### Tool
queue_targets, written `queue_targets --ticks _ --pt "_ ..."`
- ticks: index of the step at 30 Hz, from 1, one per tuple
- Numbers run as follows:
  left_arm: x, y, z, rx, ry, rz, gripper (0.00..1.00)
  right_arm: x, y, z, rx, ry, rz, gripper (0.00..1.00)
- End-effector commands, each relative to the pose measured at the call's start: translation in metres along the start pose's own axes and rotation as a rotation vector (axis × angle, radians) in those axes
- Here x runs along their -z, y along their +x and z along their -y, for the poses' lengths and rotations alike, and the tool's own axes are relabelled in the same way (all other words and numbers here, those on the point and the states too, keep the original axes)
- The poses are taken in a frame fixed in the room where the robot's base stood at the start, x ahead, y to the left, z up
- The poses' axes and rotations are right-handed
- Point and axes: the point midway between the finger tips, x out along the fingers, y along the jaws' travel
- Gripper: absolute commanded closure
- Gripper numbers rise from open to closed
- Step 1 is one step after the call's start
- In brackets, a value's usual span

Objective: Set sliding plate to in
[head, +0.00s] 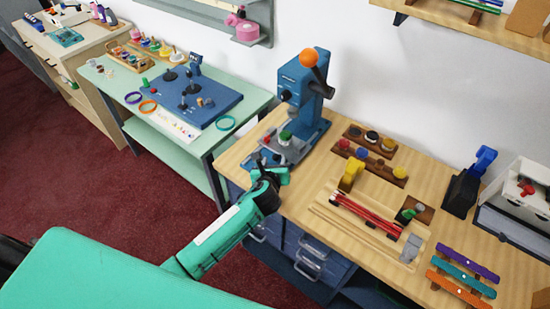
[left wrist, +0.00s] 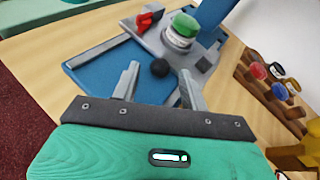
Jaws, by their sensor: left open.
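The blue press (head: 303,90) with an orange ball on its lever stands at the back left of the wooden bench. Its grey sliding plate (head: 272,143) bears a green-topped round piece (head: 286,136) and also shows in the left wrist view (left wrist: 203,62). A black knob (left wrist: 159,68) sits at the plate's near side. My left gripper (head: 272,165) is open at the press's front. In the left wrist view its fingers (left wrist: 160,82) lie either side of the knob in the picture; contact cannot be told. My right gripper is not in view.
A red clamp piece (left wrist: 145,20) sits on the press at the plate's left. Wooden racks (head: 371,140) with coloured knobs stand to the right. Red rods (head: 365,213) and a yellow block (head: 351,175) lie further forward. A green table (head: 150,85) stands left.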

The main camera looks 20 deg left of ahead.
Motion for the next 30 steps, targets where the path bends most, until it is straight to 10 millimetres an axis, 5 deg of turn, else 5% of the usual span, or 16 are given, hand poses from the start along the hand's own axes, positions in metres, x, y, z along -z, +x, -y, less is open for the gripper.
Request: queue_targets --ticks 6,17,24,30 --pt "0.000 0.018 0.000 0.000 0.000 0.000 0.55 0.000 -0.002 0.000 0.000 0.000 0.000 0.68" --pt "0.000 0.021 0.000 0.001 0.000 0.000 0.55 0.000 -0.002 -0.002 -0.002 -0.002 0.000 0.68" --pt "0.000 0.021 0.000 0.001 0.000 0.000 1.00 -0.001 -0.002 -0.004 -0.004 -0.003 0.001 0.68" --pt "-0.001 0.024 0.002 0.001 0.000 0.000 1.00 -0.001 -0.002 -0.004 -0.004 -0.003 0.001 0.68"
